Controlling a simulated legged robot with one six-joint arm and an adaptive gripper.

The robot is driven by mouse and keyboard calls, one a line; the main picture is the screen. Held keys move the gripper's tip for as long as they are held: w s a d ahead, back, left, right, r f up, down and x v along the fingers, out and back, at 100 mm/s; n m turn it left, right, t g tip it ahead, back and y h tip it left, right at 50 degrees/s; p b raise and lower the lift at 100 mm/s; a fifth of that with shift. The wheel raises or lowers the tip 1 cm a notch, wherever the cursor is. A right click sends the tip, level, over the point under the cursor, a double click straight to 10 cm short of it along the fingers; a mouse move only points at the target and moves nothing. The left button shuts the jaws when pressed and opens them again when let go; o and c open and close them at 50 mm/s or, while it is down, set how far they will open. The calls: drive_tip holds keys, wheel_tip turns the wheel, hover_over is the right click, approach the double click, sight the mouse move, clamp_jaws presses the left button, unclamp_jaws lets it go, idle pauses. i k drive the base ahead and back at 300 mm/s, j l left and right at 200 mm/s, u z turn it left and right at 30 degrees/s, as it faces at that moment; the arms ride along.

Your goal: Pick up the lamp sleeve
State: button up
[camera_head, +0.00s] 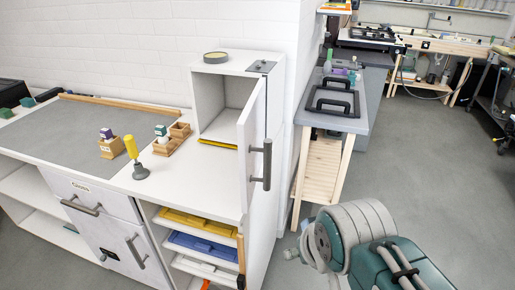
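I cannot pick out a lamp sleeve for certain in the head view. A round dark-rimmed disc (215,57) lies on top of the small white cabinet (213,98). A yellow-handled tool with a grey foot (131,148) stands upright on the white counter. My arm (350,238) shows at the lower right, in front of the floor and apart from the counter. My gripper's fingers do not show in this view.
The cabinet's door, with a dark handle (267,164), stands open toward me. Wooden stamp holders (112,148) and a grey mat (75,128) occupy the counter (200,187). Coloured trays (200,245) fill shelves below. A grey bench (345,122) stands behind; floor at right is clear.

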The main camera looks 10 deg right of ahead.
sight(111, 150)
drive_tip(key=i+j+u, duration=0.25)
drive_tip(key=j+u, duration=0.3)
drive_tip(key=i+j+u, duration=0.15)
drive_tip(key=u, duration=0.25)
drive_tip(key=i+j+u, duration=0.15)
drive_tip(key=u, duration=0.2)
drive_tip(key=i+j+u, duration=0.2)
drive_tip(key=u, duration=0.2)
drive_tip(key=i+u, duration=0.2)
drive_tip(key=u, duration=0.15)
drive_tip(key=i+j+u, duration=0.15)
drive_tip(key=i+u, duration=0.3)
drive_tip(key=i, duration=0.2)
drive_tip(key=i+z, duration=0.5)
drive_tip(key=z, duration=0.25)
drive_tip(key=i+z, duration=0.1)
drive_tip(key=z, duration=0.3)
drive_tip(key=i+z, duration=0.1)
drive_tip(key=z, duration=0.7)
drive_tip(key=i+z, duration=0.15)
drive_tip(key=z, duration=0.25)
drive_tip(key=i+z, duration=0.2)
drive_tip(key=z, duration=0.2)
drive_tip(key=i+z, duration=0.2)
drive_tip(key=z, duration=0.2)
